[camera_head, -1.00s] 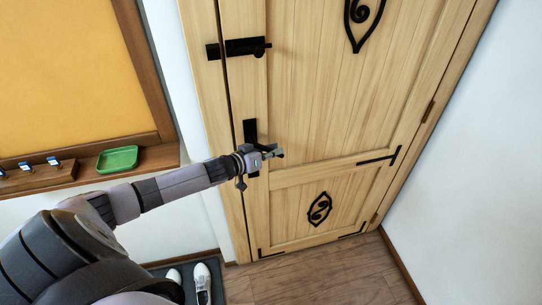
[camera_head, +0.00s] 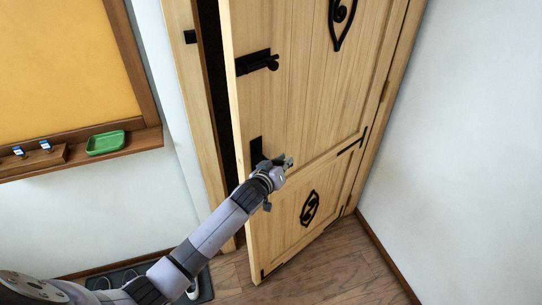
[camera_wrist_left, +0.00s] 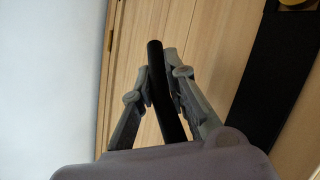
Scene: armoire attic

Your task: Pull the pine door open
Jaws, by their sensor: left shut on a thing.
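The pine door (camera_head: 300,120) stands partly open, with a dark gap between its left edge and the frame (camera_head: 192,100). My left gripper (camera_head: 286,163) is at the black handle plate (camera_head: 256,150) on the door's left side. In the left wrist view, my left gripper (camera_wrist_left: 163,75) has its fingers shut on a black handle bar (camera_wrist_left: 158,80), with one finger on each side. The black plate shows at the right (camera_wrist_left: 275,75). A black latch (camera_head: 257,62) sits higher on the door. My right gripper is not in view.
A white wall (camera_head: 465,150) stands close to the door's hinge side. Wooden floor (camera_head: 335,265) is clear in front of the door. A dark mat with shoes (camera_head: 205,285) lies at lower left. A green tray (camera_head: 105,143) sits on a ledge under the orange board (camera_head: 55,60).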

